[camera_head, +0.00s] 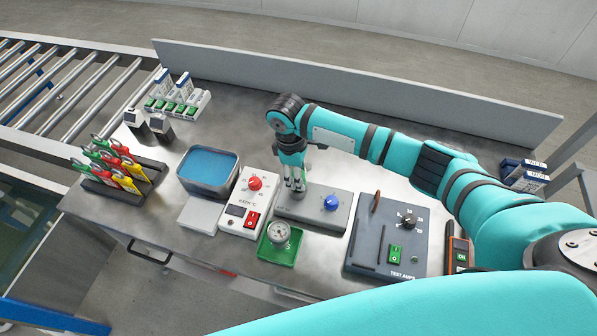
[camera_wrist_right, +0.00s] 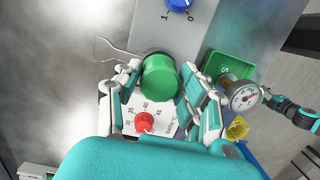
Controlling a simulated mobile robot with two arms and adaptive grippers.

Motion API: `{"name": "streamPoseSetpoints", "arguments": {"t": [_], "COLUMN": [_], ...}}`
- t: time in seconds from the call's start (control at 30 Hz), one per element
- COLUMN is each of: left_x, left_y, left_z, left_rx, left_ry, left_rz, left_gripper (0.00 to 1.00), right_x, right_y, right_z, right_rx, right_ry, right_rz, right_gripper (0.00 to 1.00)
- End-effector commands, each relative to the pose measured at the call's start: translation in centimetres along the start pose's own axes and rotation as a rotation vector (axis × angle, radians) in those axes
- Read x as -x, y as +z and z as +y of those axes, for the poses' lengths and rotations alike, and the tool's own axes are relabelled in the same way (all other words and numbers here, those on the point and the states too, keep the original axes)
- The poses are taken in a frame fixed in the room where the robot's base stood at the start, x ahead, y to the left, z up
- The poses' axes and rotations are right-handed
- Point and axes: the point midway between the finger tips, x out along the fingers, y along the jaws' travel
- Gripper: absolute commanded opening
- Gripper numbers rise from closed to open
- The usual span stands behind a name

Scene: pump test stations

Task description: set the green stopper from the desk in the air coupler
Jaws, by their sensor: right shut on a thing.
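My right gripper (camera_head: 295,188) points down over the left end of the grey box with the blue knob (camera_head: 331,203). In the right wrist view the right gripper (camera_wrist_right: 160,86) is shut on the green stopper (camera_wrist_right: 160,74), a round green cylinder between its fingers. In the head view I cannot make out the stopper among the fingers. I cannot clearly identify the air coupler; the spot under the stopper is hidden. Whether the stopper touches anything below cannot be told. My left gripper is not clearly in view.
A white thermostat box (camera_head: 247,203) with a red knob stands left of the gripper. A pressure gauge (camera_head: 279,233) sits in a green tray in front. A blue-filled basin (camera_head: 208,170) is farther left, a dark test panel (camera_head: 388,236) right. Bare desk lies behind the boxes.

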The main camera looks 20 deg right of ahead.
Motion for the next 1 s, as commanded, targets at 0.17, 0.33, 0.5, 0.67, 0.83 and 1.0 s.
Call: {"name": "streamPoseSetpoints", "arguments": {"t": [0.17, 0.33, 0.5, 0.67, 0.83, 1.0], "left_x": [-0.04, -0.04, -0.06, -0.12, -0.17, -0.22], "left_y": [-0.02, -0.02, -0.02, -0.01, 0.00, 0.00], "left_z": [-0.02, -0.05, -0.11, -0.15, -0.17, -0.17], "left_rx": [0.000, -0.001, -0.001, -0.001, -0.001, -0.001], "left_ry": [0.000, -0.001, -0.001, -0.002, -0.002, -0.002], "left_rz": [0.000, 0.000, 0.001, 0.000, 0.000, 0.000], "left_gripper": [0.40, 0.40, 0.40, 0.40, 0.40, 0.40], "right_x": [-0.13, -0.12, -0.20, -0.38, -0.58, -0.79], "right_y": [-0.06, -0.05, -0.05, -0.09, -0.12, -0.14], "right_z": [0.00, -0.01, -0.01, -0.02, -0.02, -0.01], "right_rx": [0.000, 0.000, 0.000, 0.000, 0.000, 0.000], "right_ry": [0.000, 0.000, 0.000, -0.001, -0.001, -0.001], "right_rz": [0.001, 0.001, 0.001, 0.001, 0.001, 0.001], "right_gripper": [0.08, 0.08, 0.08, 0.08, 0.08, 0.08]}}
